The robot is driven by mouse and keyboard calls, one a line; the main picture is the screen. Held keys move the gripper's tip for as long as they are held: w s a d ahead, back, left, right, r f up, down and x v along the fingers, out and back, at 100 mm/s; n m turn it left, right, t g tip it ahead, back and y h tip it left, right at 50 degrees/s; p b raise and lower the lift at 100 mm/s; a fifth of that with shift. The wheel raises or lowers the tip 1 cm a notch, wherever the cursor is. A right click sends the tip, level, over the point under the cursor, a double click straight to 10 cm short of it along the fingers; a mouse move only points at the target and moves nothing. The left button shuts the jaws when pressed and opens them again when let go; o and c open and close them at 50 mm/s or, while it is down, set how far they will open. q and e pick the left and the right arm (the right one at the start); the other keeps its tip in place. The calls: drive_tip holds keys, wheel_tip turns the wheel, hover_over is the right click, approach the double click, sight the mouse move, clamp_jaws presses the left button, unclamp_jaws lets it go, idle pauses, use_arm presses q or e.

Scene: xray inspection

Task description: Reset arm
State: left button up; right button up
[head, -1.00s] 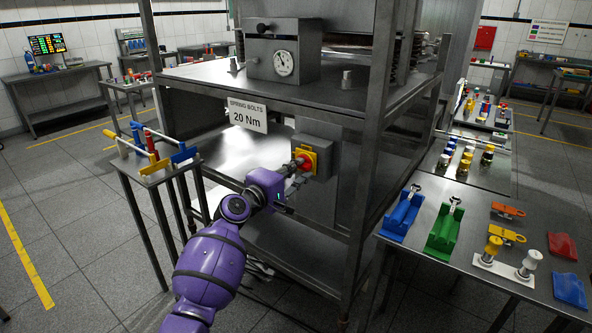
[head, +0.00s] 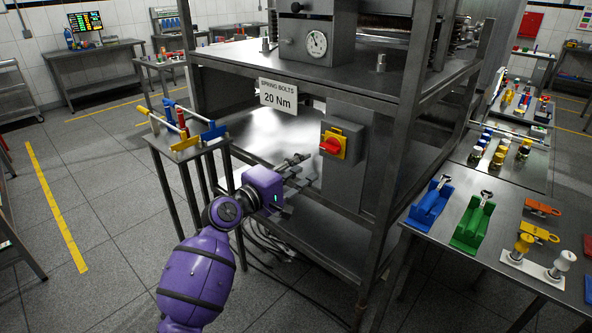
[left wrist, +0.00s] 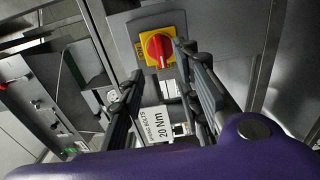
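My left gripper (head: 303,171) is open and empty, in front of the steel frame. It is below and to the left of a red rotary switch (head: 330,146) on a yellow plate, and apart from it. The switch sits on a grey box (head: 352,125) fixed to the frame. In the left wrist view, the two dark fingers stand apart, with the red switch (left wrist: 157,48) beyond their tips. My purple left arm comes up from the bottom of the head view. My right gripper is not in view.
A sign reading "20 Nm" (head: 278,97) hangs from the upper shelf (head: 370,85). A small stand (head: 190,150) with coloured-handled tools is at left. A side table (head: 430,235) at right holds blue and green holders and other parts. Open floor lies at left.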

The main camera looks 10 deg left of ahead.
use_arm(q)
drive_tip(key=shift+v, duration=0.9)
